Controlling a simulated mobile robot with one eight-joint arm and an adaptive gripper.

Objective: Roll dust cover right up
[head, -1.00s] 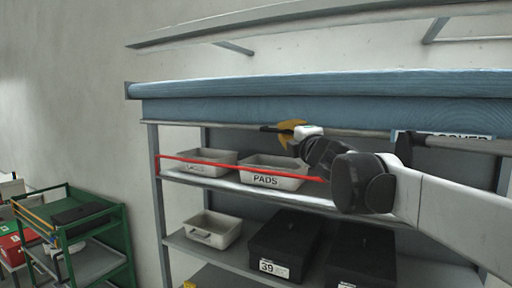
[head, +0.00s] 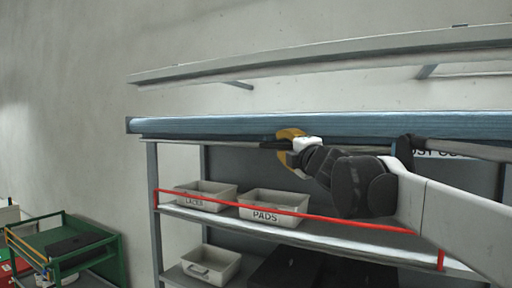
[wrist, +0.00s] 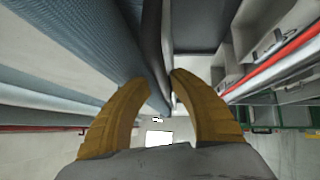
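The blue dust cover (head: 330,123) is a narrow band along the top front of the shelf unit, with a grey bar (head: 215,143) along its lower edge. In the wrist view the ribbed blue cover (wrist: 85,35) runs beside the dark bar (wrist: 153,45). My gripper (head: 278,143) is at this bar, left of the middle of the shelf. In the wrist view its yellow fingers (wrist: 160,78) close in on either side of the bar, and it looks held between them. My arm and wrist hide part of the cover's right side and its label (head: 440,154).
A red rail (head: 300,212) crosses the shelf front below my gripper. Behind it stand grey bins, one marked PADS (head: 272,208). A pale overhead shelf (head: 330,52) is above the cover. A green cart (head: 62,245) stands at the lower left.

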